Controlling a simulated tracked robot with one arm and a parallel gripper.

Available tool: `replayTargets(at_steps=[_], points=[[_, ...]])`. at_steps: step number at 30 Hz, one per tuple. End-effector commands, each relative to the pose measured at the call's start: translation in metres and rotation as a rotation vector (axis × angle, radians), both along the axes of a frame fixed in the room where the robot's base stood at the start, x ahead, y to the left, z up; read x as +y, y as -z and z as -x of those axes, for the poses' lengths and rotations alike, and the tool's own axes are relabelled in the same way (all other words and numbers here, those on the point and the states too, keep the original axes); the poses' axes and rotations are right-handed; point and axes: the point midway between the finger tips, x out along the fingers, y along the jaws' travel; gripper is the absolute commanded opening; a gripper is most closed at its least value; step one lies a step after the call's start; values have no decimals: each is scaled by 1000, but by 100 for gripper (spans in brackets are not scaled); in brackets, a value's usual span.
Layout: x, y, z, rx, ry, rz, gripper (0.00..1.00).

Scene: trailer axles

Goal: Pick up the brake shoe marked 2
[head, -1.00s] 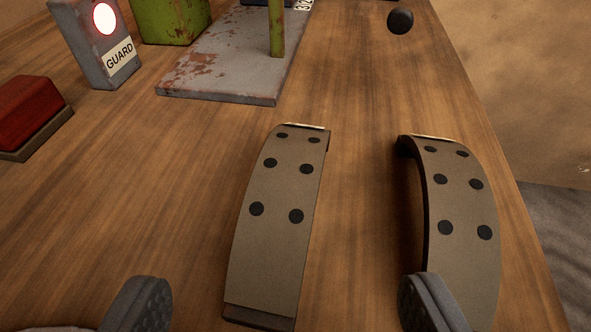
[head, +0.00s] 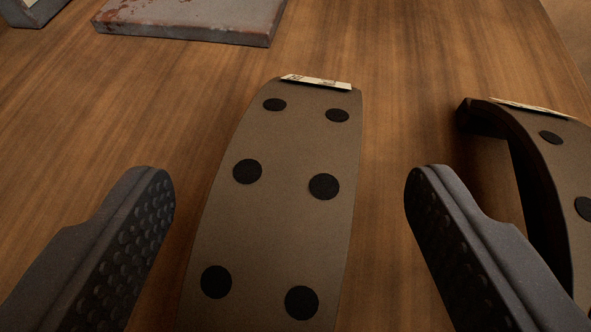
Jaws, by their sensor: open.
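Two curved brown brake shoes with dark round rivets lie on the wooden bench in the head view. The left brake shoe (head: 278,225) lies between the open fingers of my gripper (head: 290,195), with a gap on both sides. The right brake shoe (head: 553,165) is beyond my right finger, partly cut off by the picture's edge. Each shoe has a pale label at its far end, seen almost edge-on. I cannot read a number on either label, so I cannot tell which shoe is marked 2. My gripper is empty.
A worn grey metal plate (head: 190,22) lies at the far left on the wooden bench (head: 420,50). Part of a grey box (head: 32,10) shows in the top left corner. Bare wood lies between the shoes and the plate.

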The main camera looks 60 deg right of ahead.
Motion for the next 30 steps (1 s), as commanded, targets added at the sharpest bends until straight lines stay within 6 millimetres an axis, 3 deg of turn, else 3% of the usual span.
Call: replayTargets(at_steps=[3, 10, 22, 30], points=[[0, 0, 0, 0, 0, 0, 65], [0, 0, 0, 0, 0, 0, 1], [0, -3, 0, -1, 0, 0, 0], [0, -30, 0, -6, 0, 0, 0]])
